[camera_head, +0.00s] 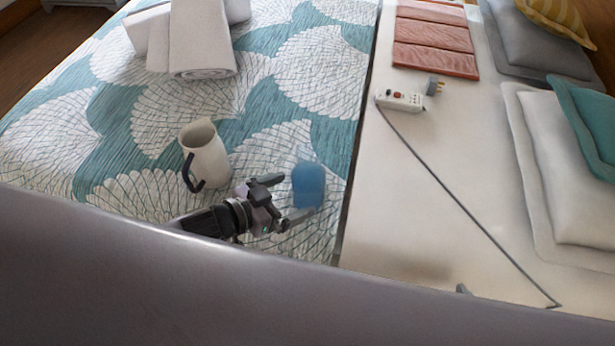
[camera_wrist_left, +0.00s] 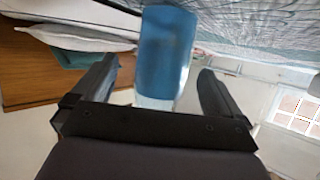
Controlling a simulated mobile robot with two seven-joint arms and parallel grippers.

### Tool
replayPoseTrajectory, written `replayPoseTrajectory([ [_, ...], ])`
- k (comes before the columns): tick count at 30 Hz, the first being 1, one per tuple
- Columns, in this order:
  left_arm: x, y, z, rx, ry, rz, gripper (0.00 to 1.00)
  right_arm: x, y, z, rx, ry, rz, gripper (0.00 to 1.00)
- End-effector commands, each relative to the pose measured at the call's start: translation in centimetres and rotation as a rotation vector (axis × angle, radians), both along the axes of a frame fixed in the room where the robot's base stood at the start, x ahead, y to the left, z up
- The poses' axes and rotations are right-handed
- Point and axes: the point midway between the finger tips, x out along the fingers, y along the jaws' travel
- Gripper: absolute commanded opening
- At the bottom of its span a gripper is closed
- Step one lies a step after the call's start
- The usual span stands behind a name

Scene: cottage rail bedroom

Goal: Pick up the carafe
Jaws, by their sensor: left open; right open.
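A blue, partly see-through vessel (camera_head: 308,186), which looks like the carafe, stands on the patterned bed cover in the head view. My left gripper (camera_head: 284,197) is open beside it, with its fingers pointing at it. In the left wrist view the blue vessel (camera_wrist_left: 166,52) shows between the two spread fingers of the left gripper (camera_wrist_left: 158,85), with gaps on both sides. I cannot tell how deep it is between them. No right gripper can be made out.
A cream jug (camera_head: 205,155) with a dark handle stands left of my left gripper. Rolled towels (camera_head: 200,40) lie farther back. Right of the bed gap are a power strip (camera_head: 402,101) with a cord, folded reddish cloths (camera_head: 433,45) and pillows (camera_head: 570,170).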

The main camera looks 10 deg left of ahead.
Motion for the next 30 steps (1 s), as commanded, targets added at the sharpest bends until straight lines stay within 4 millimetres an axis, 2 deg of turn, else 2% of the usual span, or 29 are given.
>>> replayPoseTrajectory([
  [11,3.4,-2.2,-0.6,-0.001,-0.003,-0.001,1.0,-0.1,0.0,0.1,0.0,0.004,0.001,0.95],
  [15,4.4,-3.0,-1.4,-0.001,0.001,0.0,1.0,-0.1,0.0,-0.1,0.0,0.004,0.001,0.95],
  [25,4.7,-3.3,-1.6,-0.001,0.001,-0.001,1.0,-0.1,0.0,-0.1,0.0,0.003,0.001,0.95],
  [26,4.7,-3.3,-1.6,-0.001,0.001,0.0,0.97,-0.1,0.0,-0.1,0.0,0.003,0.001,0.95],
  [30,4.7,-3.3,-1.6,-0.001,0.001,0.0,0.51,-0.1,0.0,-0.1,0.0,0.003,0.001,0.95],
])
